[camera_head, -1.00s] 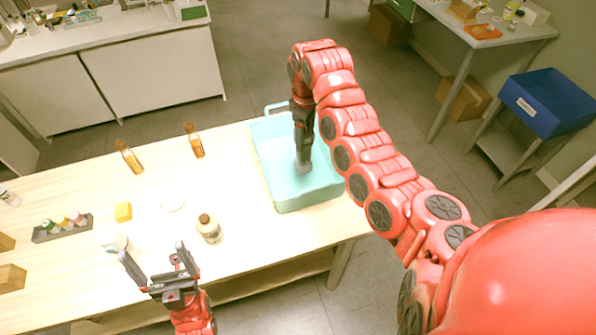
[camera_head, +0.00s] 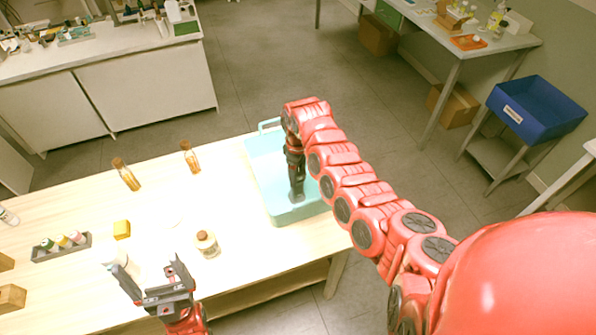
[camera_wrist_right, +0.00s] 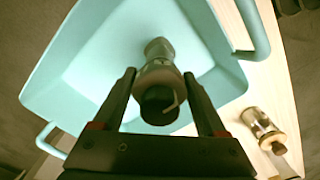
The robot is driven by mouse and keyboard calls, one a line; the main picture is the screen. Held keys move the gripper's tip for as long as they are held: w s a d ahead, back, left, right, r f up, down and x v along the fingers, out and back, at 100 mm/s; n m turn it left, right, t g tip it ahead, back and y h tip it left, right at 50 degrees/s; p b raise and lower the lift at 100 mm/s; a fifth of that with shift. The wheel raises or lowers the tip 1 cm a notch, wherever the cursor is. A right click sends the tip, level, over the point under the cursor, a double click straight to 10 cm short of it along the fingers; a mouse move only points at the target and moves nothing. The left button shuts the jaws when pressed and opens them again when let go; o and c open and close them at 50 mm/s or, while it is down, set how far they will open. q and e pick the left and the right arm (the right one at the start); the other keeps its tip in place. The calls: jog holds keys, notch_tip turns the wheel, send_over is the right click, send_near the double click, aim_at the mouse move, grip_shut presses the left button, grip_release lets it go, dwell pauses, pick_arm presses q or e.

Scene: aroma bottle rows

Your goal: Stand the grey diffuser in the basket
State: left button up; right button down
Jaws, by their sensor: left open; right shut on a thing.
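The turquoise basket (camera_head: 262,158) stands at the right end of the wooden table. My right gripper (camera_head: 297,180) points straight down inside it. In the right wrist view my right gripper (camera_wrist_right: 158,76) is shut on the grey diffuser (camera_wrist_right: 158,48), which is dark-topped and looks upright over the basket floor (camera_wrist_right: 108,65). Whether its base touches the floor is hard to tell. In the head view the diffuser (camera_head: 298,197) shows only as a small grey patch under the fingers. My left gripper (camera_head: 150,274) is open and empty near the table's front edge.
Two amber bottles (camera_head: 126,174) (camera_head: 190,157) stand at the table's back. A yellow block (camera_head: 121,229), a white jar (camera_head: 115,257) and a grey rack of small bottles (camera_head: 62,246) are further left.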

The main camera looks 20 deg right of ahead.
jog(key=shift+f, duration=0.15)
grip_release()
jog(key=shift+r, duration=0.2)
jog(key=shift+r+b, duration=0.35)
jog(key=shift+r, duration=0.1)
notch_tip(320, 180, up, 6)
jog(key=b, duration=0.3)
jog(key=shift+f, duration=0.25)
notch_tip(320, 180, up, 4)
jog(key=shift+f, duration=0.1)
jog(key=shift+r, duration=0.9)
